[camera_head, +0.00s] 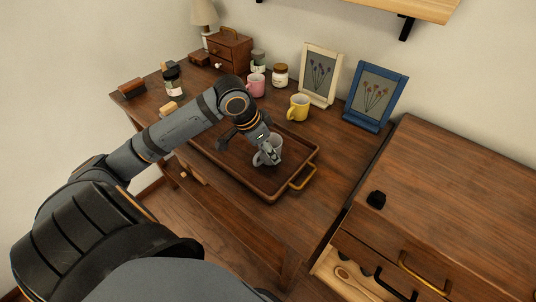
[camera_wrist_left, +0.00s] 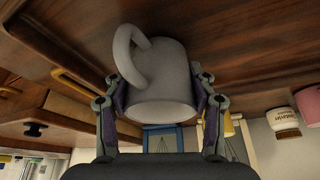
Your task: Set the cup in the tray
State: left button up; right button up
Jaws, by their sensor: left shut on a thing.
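A pale grey cup (camera_head: 275,147) is over the right part of the brown wooden tray (camera_head: 240,181), inside its rim as seen in the head view. My left gripper (camera_head: 266,157) is shut on the cup. In the left wrist view, which is upside down, the fingers (camera_wrist_left: 159,108) grip the sides of the cup (camera_wrist_left: 165,75). Its handle curves up on the left. The tray's wooden floor (camera_wrist_left: 235,35) shows behind the cup's base. I cannot tell whether the base touches the tray. My right gripper is in neither view.
A yellow mug (camera_head: 299,107), pink mug (camera_head: 256,86) and lidded jar (camera_head: 280,75) stand behind the tray. Cream (camera_head: 320,73) and blue (camera_head: 375,95) picture frames stand at the back. A cabinet (camera_head: 460,190) adjoins at the right, with a drawer open. The tray's left part looks bare.

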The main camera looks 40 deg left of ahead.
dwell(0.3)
pick_arm(q)
jog(key=o, duration=1.3)
jog(key=shift+f, duration=0.1)
jog(key=shift+c, duration=0.2)
